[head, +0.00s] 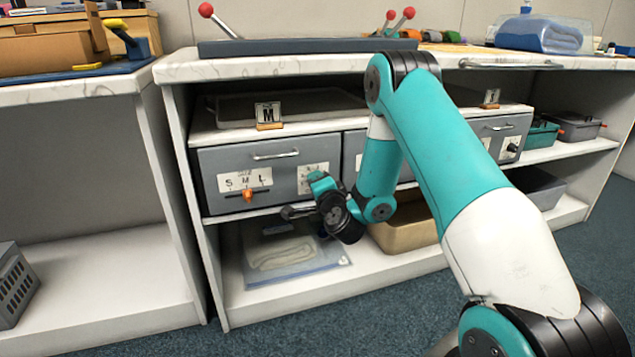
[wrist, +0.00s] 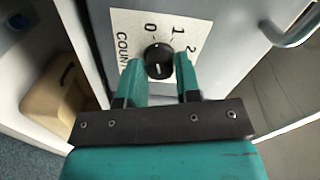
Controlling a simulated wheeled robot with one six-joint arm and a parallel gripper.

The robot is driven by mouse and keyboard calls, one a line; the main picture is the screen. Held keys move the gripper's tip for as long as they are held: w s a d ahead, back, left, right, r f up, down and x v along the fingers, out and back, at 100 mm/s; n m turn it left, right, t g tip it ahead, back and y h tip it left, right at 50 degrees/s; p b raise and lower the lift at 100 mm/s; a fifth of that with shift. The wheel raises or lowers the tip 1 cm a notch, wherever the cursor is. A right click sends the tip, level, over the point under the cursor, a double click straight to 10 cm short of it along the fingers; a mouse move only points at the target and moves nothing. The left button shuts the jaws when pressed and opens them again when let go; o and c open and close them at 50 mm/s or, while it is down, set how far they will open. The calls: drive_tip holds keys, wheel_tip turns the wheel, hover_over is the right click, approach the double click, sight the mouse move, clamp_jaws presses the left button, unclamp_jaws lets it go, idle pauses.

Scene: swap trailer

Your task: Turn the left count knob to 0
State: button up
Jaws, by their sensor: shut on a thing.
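The count knob (wrist: 159,61) is a round black dial on a white card (wrist: 124,20) marked COUNT, 0, 1 and 2 in the wrist view. A small pale mark shows on its face, but I cannot tell which number it points at. My gripper (wrist: 157,67) has one teal finger on each side of the knob and is shut on it. In the head view my gripper (head: 319,182) is at the card on the right part of the left grey drawer (head: 225,161), and it hides the knob there.
The drawer carries a bar handle (head: 275,155) and an S M L slider with an orange knob (head: 248,195). An M sign (head: 268,114) stands above. A clear bag (head: 285,258) and tan bin (head: 410,234) lie on the shelf below. The handle (wrist: 298,27) shows close right of the card.

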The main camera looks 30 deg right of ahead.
drive_tip(key=shift+a+n, duration=0.1)
drive_tip(key=shift+n, duration=0.5)
drive_tip(key=o, duration=0.9)
